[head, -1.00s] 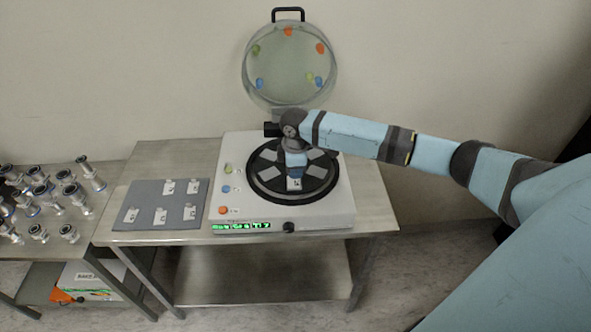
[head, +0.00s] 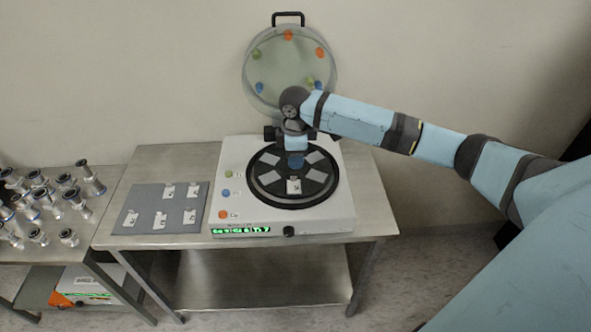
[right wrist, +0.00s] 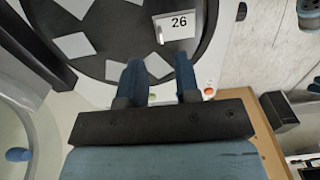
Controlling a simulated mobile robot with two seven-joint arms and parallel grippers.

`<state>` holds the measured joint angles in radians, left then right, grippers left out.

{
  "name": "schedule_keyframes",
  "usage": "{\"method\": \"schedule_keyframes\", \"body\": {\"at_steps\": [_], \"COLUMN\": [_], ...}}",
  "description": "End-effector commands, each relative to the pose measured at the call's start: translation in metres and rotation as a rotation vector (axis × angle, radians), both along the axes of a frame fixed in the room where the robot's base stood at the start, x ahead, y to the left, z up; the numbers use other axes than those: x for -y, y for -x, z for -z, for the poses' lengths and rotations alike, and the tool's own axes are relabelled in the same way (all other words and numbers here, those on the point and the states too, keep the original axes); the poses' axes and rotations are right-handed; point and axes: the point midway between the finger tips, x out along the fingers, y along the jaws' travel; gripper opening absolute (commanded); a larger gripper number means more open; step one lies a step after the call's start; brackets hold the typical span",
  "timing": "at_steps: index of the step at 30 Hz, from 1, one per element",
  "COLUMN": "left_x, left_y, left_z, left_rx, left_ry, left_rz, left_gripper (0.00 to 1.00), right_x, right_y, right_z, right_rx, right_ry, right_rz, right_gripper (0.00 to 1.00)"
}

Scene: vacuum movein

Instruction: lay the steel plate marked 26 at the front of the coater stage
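The steel plate marked 26 (head: 293,186) lies at the front of the round black coater stage (head: 262,193). In the right wrist view the plate (right wrist: 180,25) shows its number clearly, near the stage edge. My right gripper (head: 294,163) is above the stage, behind the plate and apart from it. In the right wrist view its two blue fingers (right wrist: 160,75) are spread with nothing between them. My left gripper is in neither view.
The coater's round lid (head: 290,68) stands open behind the stage. Lighter patches mark other places on the stage. A grey mat (head: 147,221) with several plates lies left of the coater. Several metal fittings (head: 40,195) stand on the left table.

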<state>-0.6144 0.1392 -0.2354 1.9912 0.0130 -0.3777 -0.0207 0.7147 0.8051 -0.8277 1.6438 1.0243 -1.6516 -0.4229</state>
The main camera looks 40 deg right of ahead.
Motion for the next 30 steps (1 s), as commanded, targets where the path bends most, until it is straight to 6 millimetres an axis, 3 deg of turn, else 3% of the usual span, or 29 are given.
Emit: {"method": "schedule_keyframes", "body": {"at_steps": [3,9,30], "left_x": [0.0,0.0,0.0], "left_y": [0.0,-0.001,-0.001], "left_z": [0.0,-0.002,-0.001], "left_rx": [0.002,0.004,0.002], "left_ry": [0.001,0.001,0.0], "left_rz": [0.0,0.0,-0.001], "left_gripper": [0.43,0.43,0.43], "right_x": [0.0,0.0,0.0], "right_y": [-0.001,-0.001,0.0], "right_z": [-0.025,-0.048,-0.053], "right_rx": [0.004,0.002,0.0], "right_ry": [0.0,0.0,0.0], "right_rz": [0.0,0.001,0.001], "right_gripper": [0.3,0.3,0.3]}}
